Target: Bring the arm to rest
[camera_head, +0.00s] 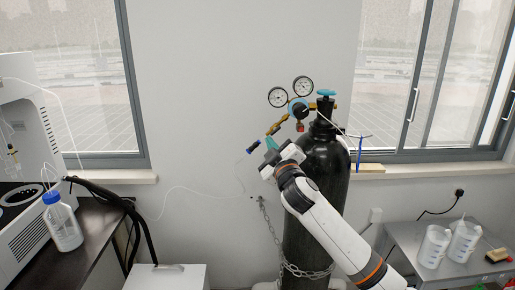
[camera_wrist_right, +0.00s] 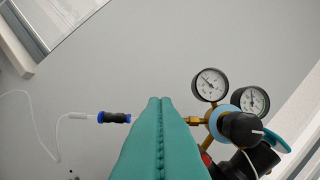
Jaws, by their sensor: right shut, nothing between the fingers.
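My right arm reaches up from the lower right in the head view. Its gripper (camera_head: 271,143) is in front of the black gas cylinder (camera_head: 322,165), near the brass regulator fittings. In the right wrist view the teal fingers (camera_wrist_right: 160,102) are pressed together with nothing between them. A blue and black connector (camera_wrist_right: 114,117) on a thin clear tube shows left of the fingers; it also shows in the head view (camera_head: 253,147). The fingers hide part of the line between this connector and the brass fitting. My left gripper is not in view.
Two pressure gauges (camera_head: 290,91) sit on top of the cylinder, with a chain (camera_head: 305,271) around it. A grey table (camera_head: 455,275) with white beakers (camera_head: 435,246) stands at right. A dark bench with a blue-capped bottle (camera_head: 63,224) stands at left. Open wall space lies between.

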